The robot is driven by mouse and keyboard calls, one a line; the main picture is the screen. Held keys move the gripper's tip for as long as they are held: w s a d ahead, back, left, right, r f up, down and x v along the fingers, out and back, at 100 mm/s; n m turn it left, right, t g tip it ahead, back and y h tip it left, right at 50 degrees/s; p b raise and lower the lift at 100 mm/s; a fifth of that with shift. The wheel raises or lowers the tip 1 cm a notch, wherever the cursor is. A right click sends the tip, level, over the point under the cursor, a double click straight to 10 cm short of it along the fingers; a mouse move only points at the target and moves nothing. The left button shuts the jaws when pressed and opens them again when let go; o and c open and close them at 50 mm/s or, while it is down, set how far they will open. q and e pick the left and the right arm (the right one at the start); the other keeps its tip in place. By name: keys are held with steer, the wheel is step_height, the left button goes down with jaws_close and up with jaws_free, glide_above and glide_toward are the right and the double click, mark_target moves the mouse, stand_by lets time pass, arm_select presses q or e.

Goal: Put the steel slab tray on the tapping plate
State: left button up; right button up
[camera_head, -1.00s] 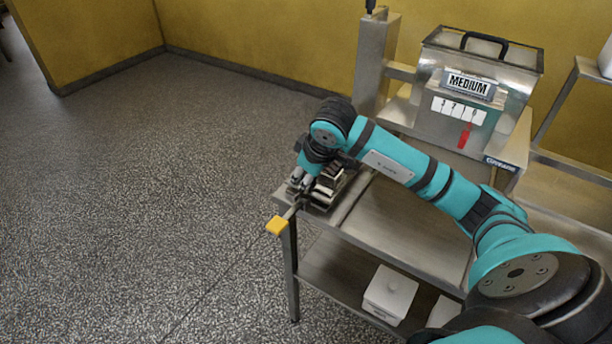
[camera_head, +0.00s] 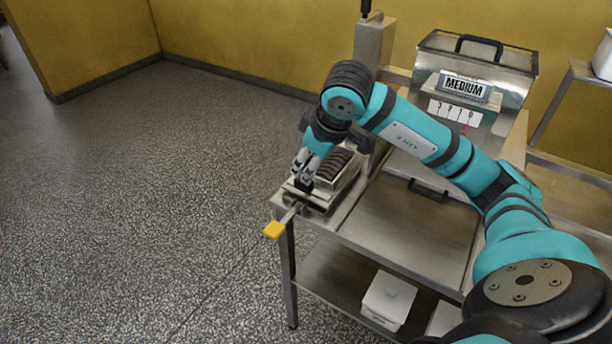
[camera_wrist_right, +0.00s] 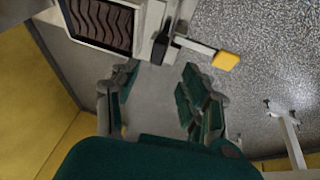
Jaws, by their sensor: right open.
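The steel slab tray (camera_head: 352,176), filled with dark wavy-topped slabs, sits on the tapping plate (camera_head: 318,203) at the left end of the steel table. In the right wrist view the tray (camera_wrist_right: 138,28) shows at the top left, partly cut off by the frame edge. A lever with a yellow tip (camera_head: 274,229) sticks out from the plate; the tip also shows in the right wrist view (camera_wrist_right: 226,60). My right gripper (camera_head: 304,172) is open and empty, just left of the tray and above the plate's edge. Its fingers (camera_wrist_right: 160,78) hold nothing. My left gripper is out of view.
The steel table top (camera_head: 415,226) is clear right of the tray. The machine marked MEDIUM (camera_head: 470,85) stands behind, with a black handle (camera_head: 428,190) low on its front. A white box (camera_head: 389,298) is on the lower shelf. Open floor (camera_head: 150,200) lies left.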

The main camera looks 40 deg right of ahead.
steer(key=v, duration=0.3)
steer(key=shift+s+r, duration=0.15)
steer(key=shift+r, duration=0.1)
